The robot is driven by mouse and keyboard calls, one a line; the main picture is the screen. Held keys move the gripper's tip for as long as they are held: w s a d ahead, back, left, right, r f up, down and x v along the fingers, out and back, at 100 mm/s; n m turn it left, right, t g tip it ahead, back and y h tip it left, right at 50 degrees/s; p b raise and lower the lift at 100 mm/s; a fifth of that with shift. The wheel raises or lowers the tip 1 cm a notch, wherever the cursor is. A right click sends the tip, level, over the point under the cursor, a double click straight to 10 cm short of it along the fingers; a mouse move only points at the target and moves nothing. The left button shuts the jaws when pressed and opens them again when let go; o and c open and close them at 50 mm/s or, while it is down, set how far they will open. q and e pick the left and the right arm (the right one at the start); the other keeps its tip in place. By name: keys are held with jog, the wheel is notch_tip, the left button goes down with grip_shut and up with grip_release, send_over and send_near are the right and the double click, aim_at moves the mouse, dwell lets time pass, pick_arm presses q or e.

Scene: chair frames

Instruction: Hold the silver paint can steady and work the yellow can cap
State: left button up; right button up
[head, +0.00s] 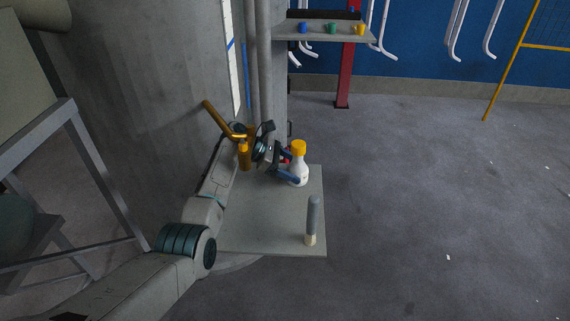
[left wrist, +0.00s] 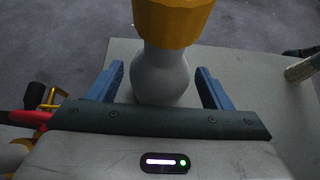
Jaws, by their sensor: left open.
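The paint can is a pale grey-white, bottle-shaped can (head: 299,175) with a yellow-orange cap (head: 298,148). It stands upright on a grey table. In the left wrist view the can body (left wrist: 160,78) shows below the large cap (left wrist: 172,20). My left gripper (head: 294,168) reaches in from the left, low on the can. Its blue fingers (left wrist: 160,72) are open, one on each side of the body, with a visible gap on both sides. The cap is above the fingers. My right gripper is in neither view.
A grey cylinder with a beige end (head: 313,218) stands near the table's front right. A shelf (head: 325,34) with small coloured items is at the back.

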pick_arm(q)
jog(key=c, duration=1.1)
jog(key=shift+f, duration=0.1)
dwell(0.4)
jog(key=o, duration=1.3)
jog(key=c, duration=1.3)
